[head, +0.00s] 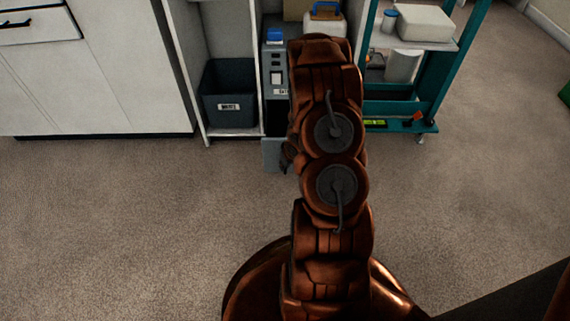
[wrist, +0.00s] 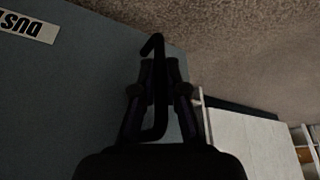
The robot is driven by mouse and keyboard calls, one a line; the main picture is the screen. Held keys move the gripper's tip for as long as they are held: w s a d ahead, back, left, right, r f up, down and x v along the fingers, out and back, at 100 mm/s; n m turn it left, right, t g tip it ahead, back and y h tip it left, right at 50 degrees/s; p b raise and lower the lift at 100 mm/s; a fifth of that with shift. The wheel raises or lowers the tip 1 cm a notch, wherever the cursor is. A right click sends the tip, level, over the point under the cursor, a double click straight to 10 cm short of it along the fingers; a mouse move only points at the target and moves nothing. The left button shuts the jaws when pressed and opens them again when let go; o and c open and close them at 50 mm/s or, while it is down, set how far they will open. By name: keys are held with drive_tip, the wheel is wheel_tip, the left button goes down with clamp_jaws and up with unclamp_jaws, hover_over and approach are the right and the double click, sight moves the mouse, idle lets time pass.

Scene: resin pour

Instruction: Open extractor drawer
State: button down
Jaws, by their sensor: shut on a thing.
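The extractor (head: 275,62) is a grey unit between the shelf bay and the teal rack, partly hidden behind my arm. Its grey drawer front (head: 273,155) stands forward of the cabinet, low near the floor, with a dark gap behind it. In the wrist view the drawer front (wrist: 85,95) fills the left side, with a white label reading "DUS" upside down. My gripper (wrist: 158,75) is shut on the black drawer handle (wrist: 158,105). In the head view the arm hides most of the gripper and the handle.
A dark bin (head: 229,92) with a label stands in the white shelf bay on the left. A teal rack (head: 446,80) with containers stands on the right. White cabinets (head: 120,65) line the far left. The carpet (head: 130,220) in front is clear.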

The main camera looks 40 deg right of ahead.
drive_tip(key=c, duration=1.2)
unclamp_jaws()
drive_tip(key=v, duration=1.2)
